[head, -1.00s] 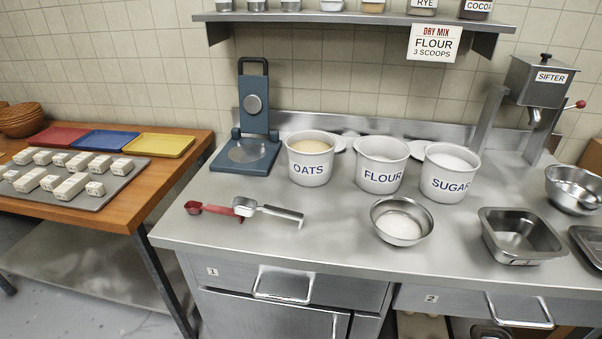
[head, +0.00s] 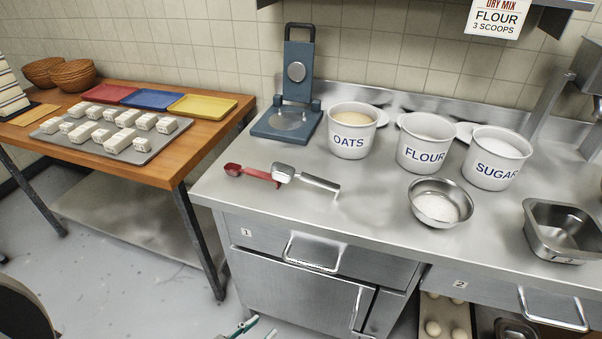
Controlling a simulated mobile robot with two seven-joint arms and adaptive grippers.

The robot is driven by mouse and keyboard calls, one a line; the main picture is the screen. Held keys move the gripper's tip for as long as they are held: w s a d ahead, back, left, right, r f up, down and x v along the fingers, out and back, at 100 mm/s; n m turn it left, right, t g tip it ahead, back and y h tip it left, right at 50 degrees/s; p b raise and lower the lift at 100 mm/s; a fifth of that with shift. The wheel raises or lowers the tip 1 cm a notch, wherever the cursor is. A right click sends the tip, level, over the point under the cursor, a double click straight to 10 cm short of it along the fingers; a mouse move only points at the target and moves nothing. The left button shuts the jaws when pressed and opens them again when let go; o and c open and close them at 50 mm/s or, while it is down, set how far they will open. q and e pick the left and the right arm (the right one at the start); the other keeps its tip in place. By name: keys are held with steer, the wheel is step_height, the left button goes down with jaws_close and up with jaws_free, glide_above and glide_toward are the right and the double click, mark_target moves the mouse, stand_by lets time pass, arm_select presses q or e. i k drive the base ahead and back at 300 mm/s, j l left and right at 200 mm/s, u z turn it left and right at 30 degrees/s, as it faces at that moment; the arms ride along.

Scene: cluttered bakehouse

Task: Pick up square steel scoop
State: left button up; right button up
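The square steel scoop (head: 284,173) lies on the steel counter (head: 360,220), its bowl to the left and its dark-gripped handle (head: 318,182) to the right. A red scoop (head: 250,173) lies just left of it, its handle end close to or touching the steel bowl. What seem to be the two fingertips of my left gripper (head: 257,331) show at the bottom edge, in front of and below the counter. They stand apart and look open, with nothing visible between them. They are well away from the scoop. My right gripper is not in view.
A steel bowl (head: 425,219) of white powder is to the right. The counter in front of the scoops is clear; a drawer handle (head: 311,265) juts out below.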

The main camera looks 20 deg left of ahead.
mark_target(280, 171)
steer(key=j+z, duration=0.35)
steer(key=k+j+z, duration=0.1)
steer(key=z, duration=0.3)
steer(key=k+j+z, duration=0.1)
steer(key=j+z, duration=0.25)
